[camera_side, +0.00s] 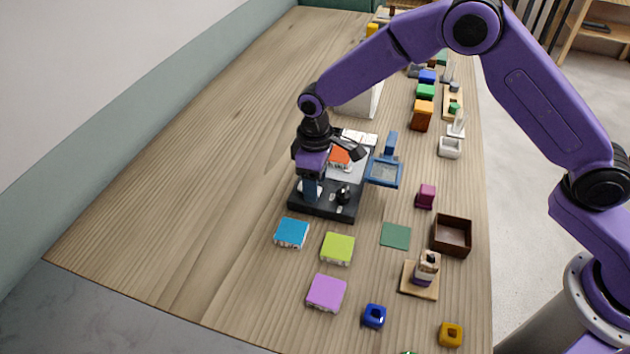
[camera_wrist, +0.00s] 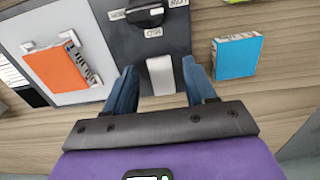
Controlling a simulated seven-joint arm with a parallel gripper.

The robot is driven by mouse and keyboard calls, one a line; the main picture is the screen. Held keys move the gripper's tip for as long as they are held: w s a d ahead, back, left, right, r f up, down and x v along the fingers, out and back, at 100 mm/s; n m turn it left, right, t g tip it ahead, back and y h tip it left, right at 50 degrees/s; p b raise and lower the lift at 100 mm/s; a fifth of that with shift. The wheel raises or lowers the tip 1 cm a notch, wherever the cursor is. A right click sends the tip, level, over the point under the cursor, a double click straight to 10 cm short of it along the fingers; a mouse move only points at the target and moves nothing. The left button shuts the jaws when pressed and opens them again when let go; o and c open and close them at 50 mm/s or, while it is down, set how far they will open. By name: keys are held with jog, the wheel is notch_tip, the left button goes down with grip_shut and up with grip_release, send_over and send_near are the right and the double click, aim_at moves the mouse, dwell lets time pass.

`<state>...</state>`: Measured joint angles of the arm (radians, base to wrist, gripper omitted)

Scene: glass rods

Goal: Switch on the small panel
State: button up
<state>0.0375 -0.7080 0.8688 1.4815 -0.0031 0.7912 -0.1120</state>
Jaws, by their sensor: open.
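The small dark panel (camera_side: 322,207) lies on the wooden table under my gripper (camera_side: 311,190). It also fills the upper middle of the wrist view (camera_wrist: 125,45). A black knob (camera_wrist: 145,14) with small white labels around it sits on the panel and also shows in the side view (camera_side: 343,195). A pale, flat switch-like piece (camera_wrist: 161,75) lies on the panel. In the wrist view, the blue fingers of my gripper (camera_wrist: 158,78) are apart, one on each side of this pale piece. I cannot tell whether they touch it.
A grey plate with an orange block (camera_wrist: 57,68) adjoins the panel. A blue frame (camera_side: 384,172) stands right of it. Blue (camera_side: 291,232), lime (camera_side: 338,248) and purple (camera_side: 326,292) blocks lie in front. A brown box (camera_side: 452,235) is front right. The table's left is clear.

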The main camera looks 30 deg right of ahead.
jog(key=shift+f, duration=0.25)
grip_shut()
jog(key=shift+w+a+r+g+h, duration=0.1)
jog(key=shift+w+a+g+h, duration=0.1)
jog(key=shift+g+h, duration=0.45)
jog(key=shift+w+a+g+h, duration=0.15)
jog(key=shift+g+h, duration=0.5)
grip_release()
